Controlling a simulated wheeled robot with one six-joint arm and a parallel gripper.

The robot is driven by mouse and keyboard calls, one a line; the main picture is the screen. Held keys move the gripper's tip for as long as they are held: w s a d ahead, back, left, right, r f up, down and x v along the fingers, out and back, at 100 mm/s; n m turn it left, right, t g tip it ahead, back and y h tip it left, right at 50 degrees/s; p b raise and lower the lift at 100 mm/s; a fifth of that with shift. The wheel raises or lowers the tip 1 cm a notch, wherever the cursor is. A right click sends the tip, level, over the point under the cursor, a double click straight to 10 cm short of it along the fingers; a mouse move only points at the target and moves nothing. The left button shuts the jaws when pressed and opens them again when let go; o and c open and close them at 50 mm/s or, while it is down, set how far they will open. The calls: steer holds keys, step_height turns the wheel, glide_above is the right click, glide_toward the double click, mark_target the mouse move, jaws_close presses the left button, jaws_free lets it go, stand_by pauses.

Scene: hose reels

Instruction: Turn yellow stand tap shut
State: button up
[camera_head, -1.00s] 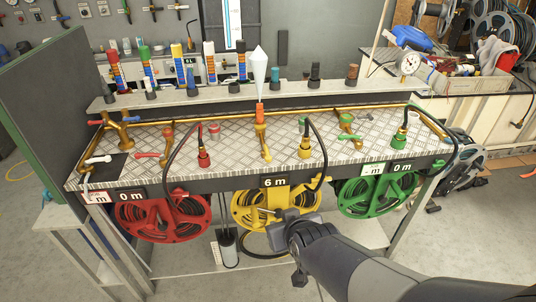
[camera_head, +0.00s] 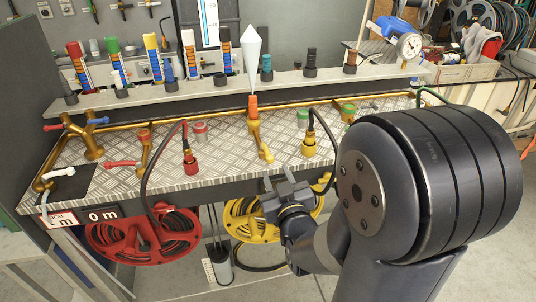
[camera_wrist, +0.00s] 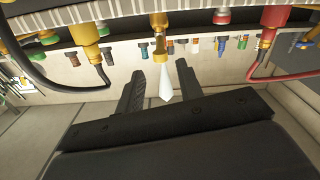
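The yellow stand tap (camera_head: 254,132) stands mid-bench, brass with an orange top. Its yellow lever (camera_head: 266,152) points toward the bench's front edge. A white cone (camera_head: 252,62) shows above the orange top. My gripper (camera_head: 279,180) is in front of the bench edge, near the lever and apart from it. In the wrist view, my gripper (camera_wrist: 161,74) has its two fingers spread with nothing between them touching.
The red stand tap (camera_head: 144,145) is farther left. Red (camera_head: 140,238) and yellow (camera_head: 240,220) reels hang below. My arm hides the green reel.

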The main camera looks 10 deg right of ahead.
mark_target(271, 162)
steer(key=w+p, duration=0.1)
steer(key=w, duration=0.8)
jaws_close()
stand_by(0.4)
